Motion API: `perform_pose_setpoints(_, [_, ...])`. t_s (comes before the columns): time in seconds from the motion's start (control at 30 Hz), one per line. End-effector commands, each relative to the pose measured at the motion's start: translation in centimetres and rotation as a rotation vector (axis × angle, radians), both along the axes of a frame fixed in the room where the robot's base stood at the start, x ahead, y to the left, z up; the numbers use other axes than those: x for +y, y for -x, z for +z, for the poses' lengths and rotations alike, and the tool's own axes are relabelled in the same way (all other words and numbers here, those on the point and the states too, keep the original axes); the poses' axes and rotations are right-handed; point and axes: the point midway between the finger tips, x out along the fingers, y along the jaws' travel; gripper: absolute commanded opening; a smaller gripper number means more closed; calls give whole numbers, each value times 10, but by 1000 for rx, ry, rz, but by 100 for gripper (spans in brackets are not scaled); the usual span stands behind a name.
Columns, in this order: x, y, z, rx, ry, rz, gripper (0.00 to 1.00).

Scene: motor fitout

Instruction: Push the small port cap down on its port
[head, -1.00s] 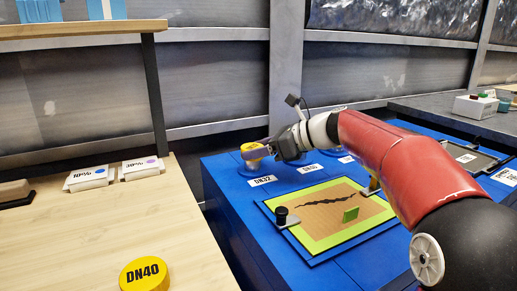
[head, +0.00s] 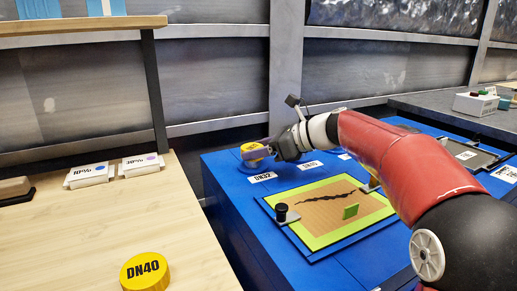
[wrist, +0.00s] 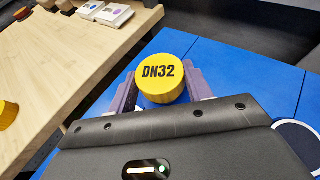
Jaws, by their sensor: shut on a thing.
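The small port cap (head: 253,150) is a yellow disc at the far left corner of the blue bench top, behind the DN32 label (head: 263,177). In the wrist view the cap (wrist: 160,79) reads DN32 and sits between the jaws. My gripper (wrist: 160,88) is shut on its sides; in the head view my gripper (head: 256,153) comes in from the right. The port under the cap is hidden, so I cannot tell how fully the cap is seated. It looks low, close to the blue surface, and roughly level.
A larger yellow DN40 cap (head: 145,271) lies on the wooden table (head: 90,235). Two white labelled boxes (head: 88,175) (head: 142,165) stand farther back there. A green-edged board (head: 318,240) with a black knob (head: 282,208) lies on the blue bench (head: 222,190) under my arm.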

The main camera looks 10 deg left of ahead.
Motion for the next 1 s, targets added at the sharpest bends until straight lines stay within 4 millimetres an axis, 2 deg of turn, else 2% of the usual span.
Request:
perform_pose_setpoints(0.87, [0, 0, -5, 1, 1, 1, 26])
perform_pose_setpoints(0.9, [0, 0, -5, 1, 1, 1, 54])
perform_pose_setpoints(1.0, [0, 0, -5, 1, 1, 0, 67])
